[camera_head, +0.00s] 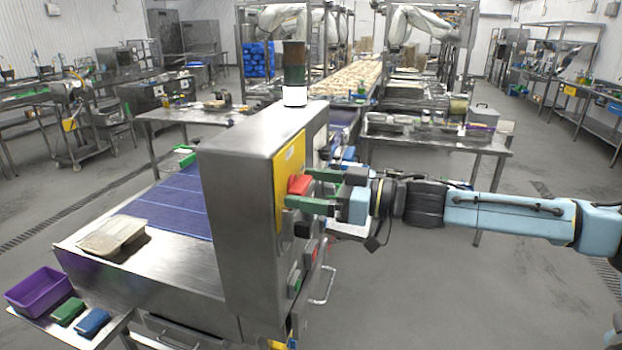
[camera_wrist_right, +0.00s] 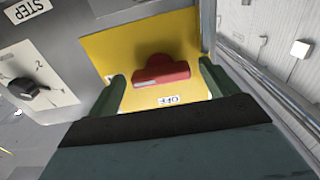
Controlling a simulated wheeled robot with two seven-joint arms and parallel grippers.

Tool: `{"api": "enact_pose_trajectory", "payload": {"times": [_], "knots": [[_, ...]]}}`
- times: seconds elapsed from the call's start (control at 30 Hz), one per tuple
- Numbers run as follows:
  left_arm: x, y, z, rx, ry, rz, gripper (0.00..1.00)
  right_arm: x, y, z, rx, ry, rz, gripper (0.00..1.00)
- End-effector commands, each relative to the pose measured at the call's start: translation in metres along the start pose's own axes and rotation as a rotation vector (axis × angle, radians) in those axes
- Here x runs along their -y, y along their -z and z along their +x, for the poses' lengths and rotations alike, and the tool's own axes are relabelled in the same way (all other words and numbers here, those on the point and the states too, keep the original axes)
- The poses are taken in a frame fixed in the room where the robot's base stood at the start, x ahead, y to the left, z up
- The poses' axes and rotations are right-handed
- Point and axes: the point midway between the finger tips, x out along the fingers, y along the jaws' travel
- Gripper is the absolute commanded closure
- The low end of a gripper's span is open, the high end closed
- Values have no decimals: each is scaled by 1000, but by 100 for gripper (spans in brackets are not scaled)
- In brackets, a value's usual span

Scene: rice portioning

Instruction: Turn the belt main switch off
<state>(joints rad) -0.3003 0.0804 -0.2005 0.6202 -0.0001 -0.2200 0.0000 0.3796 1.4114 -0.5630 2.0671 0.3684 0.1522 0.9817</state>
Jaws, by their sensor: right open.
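The belt main switch is a red rotary handle (camera_head: 299,185) on a yellow plate (camera_head: 288,162), on the side of a steel cabinet (camera_head: 240,190). In the right wrist view the red handle (camera_wrist_right: 162,70) lies crosswise, slightly tilted, with a white mark near its left end. An OFF label (camera_wrist_right: 168,101) shows inverted below it on the yellow plate (camera_wrist_right: 120,50). My right gripper (camera_head: 300,189) is open at the switch. Its green fingers (camera_wrist_right: 162,82) stand on either side of the handle, with yellow plate visible between. I cannot tell whether either finger touches it. My left gripper is not in view.
A black selector knob (camera_wrist_right: 28,87) and a STEP label (camera_wrist_right: 28,10) are left of the yellow plate in the wrist view. Open floor lies right.

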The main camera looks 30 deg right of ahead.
Motion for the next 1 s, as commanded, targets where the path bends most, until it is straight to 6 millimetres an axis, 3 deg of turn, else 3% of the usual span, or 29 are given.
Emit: {"api": "enact_pose_trajectory", "payload": {"times": [0.3, 0.63, 1.0], "knots": [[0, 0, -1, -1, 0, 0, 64, 0, 0, 1, 0, 1, 0, 16], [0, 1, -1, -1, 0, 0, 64, 0, 0, 1, 0, 1, 0, 59], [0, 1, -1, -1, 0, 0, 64, 0, 0, 1, 0, 1, -64, 59]]}}
